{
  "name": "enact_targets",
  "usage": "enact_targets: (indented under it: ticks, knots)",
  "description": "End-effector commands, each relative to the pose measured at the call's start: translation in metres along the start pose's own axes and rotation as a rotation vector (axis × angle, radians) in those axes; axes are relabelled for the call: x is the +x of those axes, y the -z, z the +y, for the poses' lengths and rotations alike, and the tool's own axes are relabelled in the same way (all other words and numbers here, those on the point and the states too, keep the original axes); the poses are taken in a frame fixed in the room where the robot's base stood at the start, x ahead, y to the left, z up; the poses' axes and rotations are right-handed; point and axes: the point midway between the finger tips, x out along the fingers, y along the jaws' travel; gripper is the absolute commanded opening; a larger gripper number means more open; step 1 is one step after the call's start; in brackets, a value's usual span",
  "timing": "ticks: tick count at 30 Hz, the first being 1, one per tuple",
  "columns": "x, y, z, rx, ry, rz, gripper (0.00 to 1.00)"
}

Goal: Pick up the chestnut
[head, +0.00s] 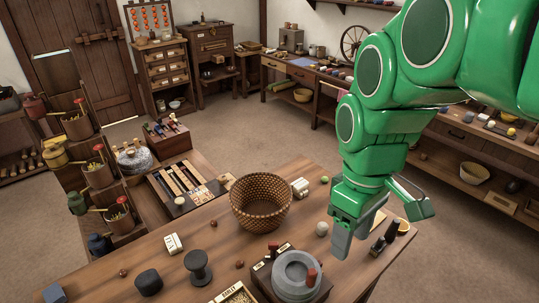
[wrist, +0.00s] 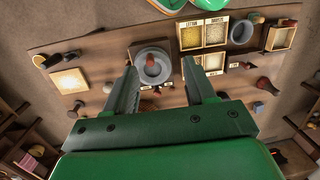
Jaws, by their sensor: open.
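Small brown nut-like things lie on the wooden table in the head view: one (head: 124,272) at the front left, one (head: 214,223) left of the basket, and one (head: 240,264) near the quern. Any of them may be the chestnut; they are too small to tell apart. My gripper (head: 350,238) hangs over the right part of the table, right of all three, pointing down. In the wrist view my gripper (wrist: 162,80) has its two fingers well apart with nothing held between them. The grey quern (wrist: 152,66) shows beyond the fingers.
A woven basket (head: 261,203) stands mid-table. The stone quern (head: 297,275) sits at the front, with a dark spool-shaped weight (head: 198,267) and a dark block (head: 148,282) to its left. A pale ball (head: 322,229) lies close to my gripper. Table between basket and weight is mostly clear.

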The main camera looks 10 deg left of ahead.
Motion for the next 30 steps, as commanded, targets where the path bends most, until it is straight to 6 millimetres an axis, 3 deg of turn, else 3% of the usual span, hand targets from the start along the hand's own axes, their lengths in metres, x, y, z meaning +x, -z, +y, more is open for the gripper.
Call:
enact_targets:
  ticks: [1,13,24,30]
  knots:
    - [-0.004,0.016,0.002,-0.095,0.002,0.004,0.55]
    - [-0.02,0.127,0.008,-0.824,-0.005,0.031,0.55]
    - [-0.015,0.23,-0.003,-1.443,-0.015,0.051,0.55]
    - [-0.009,0.264,-0.01,-1.651,-0.02,0.051,0.55]
